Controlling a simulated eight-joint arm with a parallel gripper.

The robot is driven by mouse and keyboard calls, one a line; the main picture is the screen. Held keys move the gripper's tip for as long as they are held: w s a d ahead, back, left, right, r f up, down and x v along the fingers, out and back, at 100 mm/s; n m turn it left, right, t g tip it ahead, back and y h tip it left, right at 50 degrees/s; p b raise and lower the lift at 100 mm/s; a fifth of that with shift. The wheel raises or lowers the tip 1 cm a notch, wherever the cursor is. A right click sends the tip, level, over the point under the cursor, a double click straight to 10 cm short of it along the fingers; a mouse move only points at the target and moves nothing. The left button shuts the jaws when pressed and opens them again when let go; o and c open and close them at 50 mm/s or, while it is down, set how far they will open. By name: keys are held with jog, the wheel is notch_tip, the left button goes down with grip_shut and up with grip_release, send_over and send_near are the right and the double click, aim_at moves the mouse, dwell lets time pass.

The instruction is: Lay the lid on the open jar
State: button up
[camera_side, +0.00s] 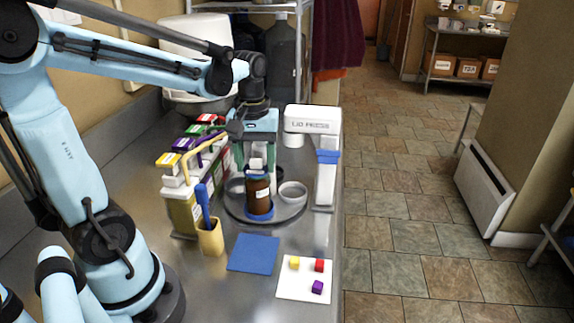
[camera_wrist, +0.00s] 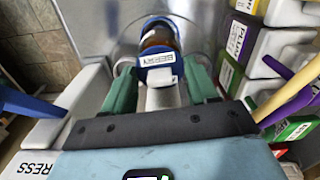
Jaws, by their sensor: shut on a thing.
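A brown jar with a blue ring at its base (camera_side: 259,196) stands upright on a round dark tray (camera_side: 240,214). It also shows in the wrist view (camera_wrist: 157,38). A blue lid (camera_side: 257,173) with a pale knob sits at the jar's top; I cannot tell whether it rests on the rim or is just above it. In the wrist view the lid (camera_wrist: 159,60) shows beyond my fingertips, with a white label near it. My gripper (camera_side: 256,156), with green fingers, is directly above the jar, shut on the lid's pale knob (camera_wrist: 164,95).
A white press (camera_side: 327,180) with a blue band stands close right of the jar. A small pale bowl (camera_side: 293,192) is on the tray. At left are a rack of colour-topped boxes (camera_side: 183,212) and a yellow cup (camera_side: 211,238). A blue mat (camera_side: 253,253) and white card (camera_side: 292,287) with cubes lie in front.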

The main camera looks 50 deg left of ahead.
jog(key=o, duration=1.3)
jog(key=shift+o, duration=0.2)
jog(key=shift+r, duration=0.15)
jog(key=shift+r, duration=3.85)
jog(key=shift+f, duration=2.9)
jog(key=shift+r, duration=0.1)
